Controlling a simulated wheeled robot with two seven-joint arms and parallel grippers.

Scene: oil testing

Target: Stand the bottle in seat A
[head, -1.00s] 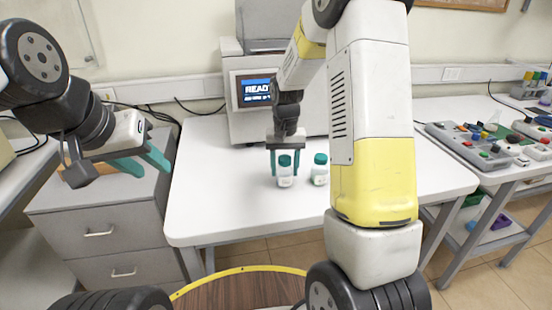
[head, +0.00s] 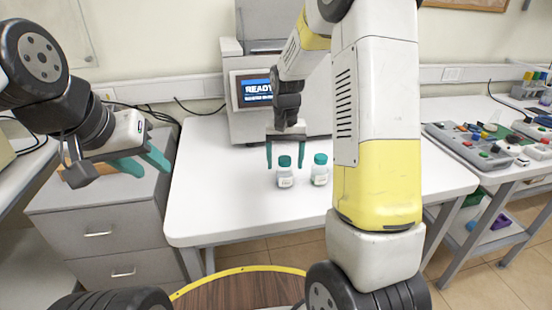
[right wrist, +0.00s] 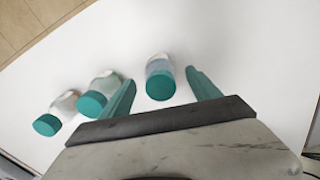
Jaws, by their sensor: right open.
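A white bottle with a teal cap (head: 285,174) stands upright on the table, below and between the spread fingers of my right gripper (head: 285,166). In the right wrist view this bottle (right wrist: 160,80) shows between the two fingers, with a gap on each side. A second similar bottle (head: 320,172) stands just to its right. A third bottle (right wrist: 52,113) shows only in the right wrist view. I cannot tell which bottle the task means, and I cannot make out seat A. My left gripper (head: 155,170) is open and empty over the drawer cabinet.
The grey machine (head: 254,105) with a READY screen stands at the back of the white table (head: 225,205). The table's left part is clear. My right arm hides part of the table's right side.

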